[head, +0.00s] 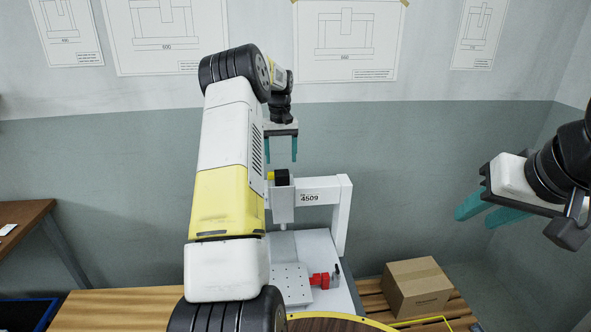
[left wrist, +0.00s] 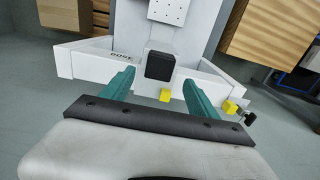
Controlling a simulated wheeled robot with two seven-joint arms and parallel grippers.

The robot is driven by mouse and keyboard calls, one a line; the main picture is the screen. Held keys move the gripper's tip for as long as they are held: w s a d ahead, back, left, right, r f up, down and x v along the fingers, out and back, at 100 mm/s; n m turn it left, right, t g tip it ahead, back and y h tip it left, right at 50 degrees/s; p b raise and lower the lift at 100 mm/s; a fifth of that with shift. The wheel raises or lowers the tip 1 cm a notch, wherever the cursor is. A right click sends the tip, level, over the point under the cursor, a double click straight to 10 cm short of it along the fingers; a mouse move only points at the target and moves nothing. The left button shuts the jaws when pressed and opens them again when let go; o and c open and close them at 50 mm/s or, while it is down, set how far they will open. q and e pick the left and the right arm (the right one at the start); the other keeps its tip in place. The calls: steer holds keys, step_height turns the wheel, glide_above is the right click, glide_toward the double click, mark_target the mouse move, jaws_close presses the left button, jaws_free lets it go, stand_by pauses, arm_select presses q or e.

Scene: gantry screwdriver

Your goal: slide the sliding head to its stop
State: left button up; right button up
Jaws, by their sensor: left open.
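The sliding head (head: 283,206) is a white block with a black top grip and a small yellow tab, on the crossbeam (head: 322,196) of a white gantry marked 4509. My left gripper (head: 281,160) is open, pointing down above the black grip. In the left wrist view, the black grip (left wrist: 160,66) lies beyond and between the spread teal fingers of my left gripper (left wrist: 158,84); contact cannot be seen. A second yellow piece (left wrist: 230,107) sits near the beam's right end there. My right gripper (head: 482,213) is empty in the air at right, its fingers apart.
A red clamp (head: 325,280) sits on the gantry's base plate (head: 316,244). A cardboard box (head: 417,289) stands on a wooden pallet at right. A wooden table (head: 22,214) is at left. My left arm hides the gantry's left side in the head view.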

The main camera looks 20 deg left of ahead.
mark_target(282, 172)
arm_select(q)
step_height(282, 172, down, 7)
steer(key=shift+f, duration=0.2)
stand_by(0.3)
jaws_close()
